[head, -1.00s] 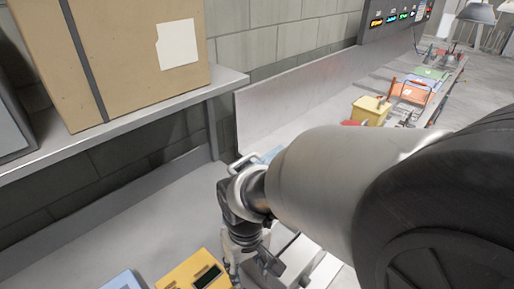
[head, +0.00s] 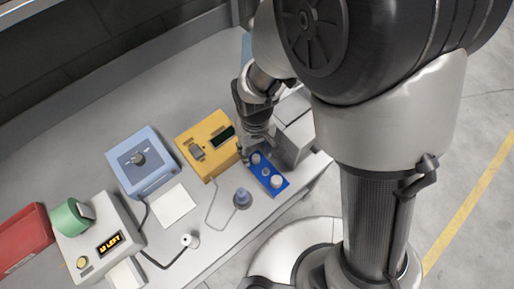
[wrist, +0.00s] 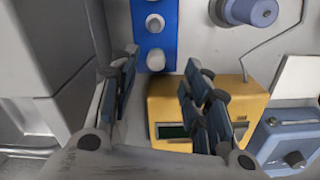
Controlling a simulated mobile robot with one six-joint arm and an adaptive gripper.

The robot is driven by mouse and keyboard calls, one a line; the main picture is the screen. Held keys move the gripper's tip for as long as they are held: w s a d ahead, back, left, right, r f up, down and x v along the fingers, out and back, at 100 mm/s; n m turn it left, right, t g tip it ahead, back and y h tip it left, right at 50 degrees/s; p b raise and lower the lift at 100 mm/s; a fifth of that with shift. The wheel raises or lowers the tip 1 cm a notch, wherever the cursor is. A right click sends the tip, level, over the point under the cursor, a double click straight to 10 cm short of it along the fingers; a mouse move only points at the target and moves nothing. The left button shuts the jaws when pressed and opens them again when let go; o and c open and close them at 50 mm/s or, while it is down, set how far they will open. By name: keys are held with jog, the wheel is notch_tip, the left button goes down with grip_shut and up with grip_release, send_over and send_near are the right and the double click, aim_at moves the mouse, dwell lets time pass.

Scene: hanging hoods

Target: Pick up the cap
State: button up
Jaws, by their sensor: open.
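A blue plate (head: 269,187) lies on the grey bench in the head view, with small white round caps (head: 277,181) on it. In the wrist view the plate (wrist: 169,42) runs away from me, and the nearest white cap (wrist: 155,60) is ahead between my fingertips, apart from them. Which cap the task names I cannot tell. My gripper (wrist: 162,62) is open and empty, above the plate's end beside the yellow box. In the head view the gripper (head: 256,150) partly hides that end.
A yellow box (head: 190,137) with a dark display stands left of the plate. A blue-grey knob (head: 242,197) stands in front. A blue box (head: 135,180), white paper (head: 172,206) and grey counter box (head: 90,245) are further left. Grey boxes (head: 297,140) stand close on the right.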

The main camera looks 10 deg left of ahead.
aim_at(256, 157)
jog(key=f, duration=0.1)
jog(key=f+b, duration=0.1)
jog(key=f, duration=0.1)
jog(key=f+b, duration=0.1)
jog(key=f, duration=0.1)
jog(key=shift+w, duration=0.35)
jog(key=shift+c, duration=0.6)
jog(key=c, duration=0.7)
